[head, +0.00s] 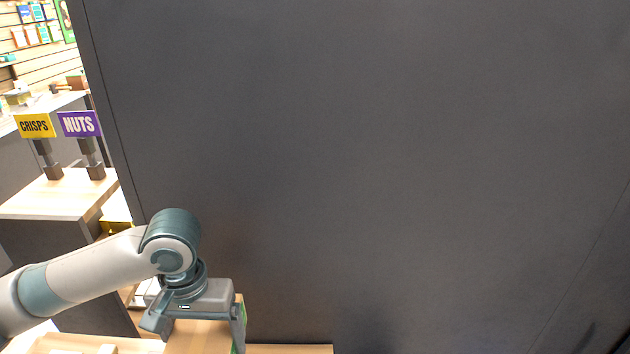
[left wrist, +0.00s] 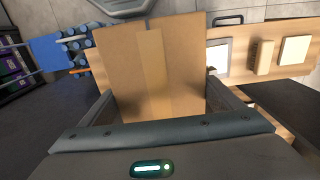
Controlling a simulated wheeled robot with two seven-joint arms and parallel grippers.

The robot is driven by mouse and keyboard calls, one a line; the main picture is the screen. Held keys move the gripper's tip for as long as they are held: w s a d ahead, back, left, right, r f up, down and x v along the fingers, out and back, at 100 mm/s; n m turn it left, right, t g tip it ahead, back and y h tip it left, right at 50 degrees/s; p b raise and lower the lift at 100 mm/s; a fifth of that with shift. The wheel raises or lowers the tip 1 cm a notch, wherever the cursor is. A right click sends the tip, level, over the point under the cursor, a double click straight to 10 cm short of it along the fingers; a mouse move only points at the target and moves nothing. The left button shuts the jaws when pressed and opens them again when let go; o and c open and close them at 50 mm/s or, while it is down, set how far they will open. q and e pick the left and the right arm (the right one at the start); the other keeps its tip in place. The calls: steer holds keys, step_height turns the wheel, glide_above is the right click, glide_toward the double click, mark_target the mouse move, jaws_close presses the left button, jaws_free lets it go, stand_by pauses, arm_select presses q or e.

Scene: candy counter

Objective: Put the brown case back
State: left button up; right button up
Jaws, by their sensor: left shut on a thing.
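The brown case (left wrist: 180,75) is a tan cardboard box with a strip of tape down its middle. It fills the centre of the left wrist view, between the two fingers of my left gripper (left wrist: 158,105). In the head view the case (head: 195,338) shows at the bottom, under my left gripper (head: 195,315), which is shut on it. Its lower part is cut off by the picture edge. My right gripper is in neither view.
A large dark panel (head: 380,150) fills most of the head view, close behind the gripper. The left wrist view shows a wooden surface (left wrist: 238,60) and blue items (left wrist: 75,45).

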arm_select(q)
steer(key=shift+s+a+r, duration=0.25)
steer(key=shift+a+r, duration=0.1)
steer(key=shift+a, duration=0.2)
steer(key=shift+w+d, duration=0.1)
stand_by(2.4)
stand_by(0.5)
stand_by(1.3)
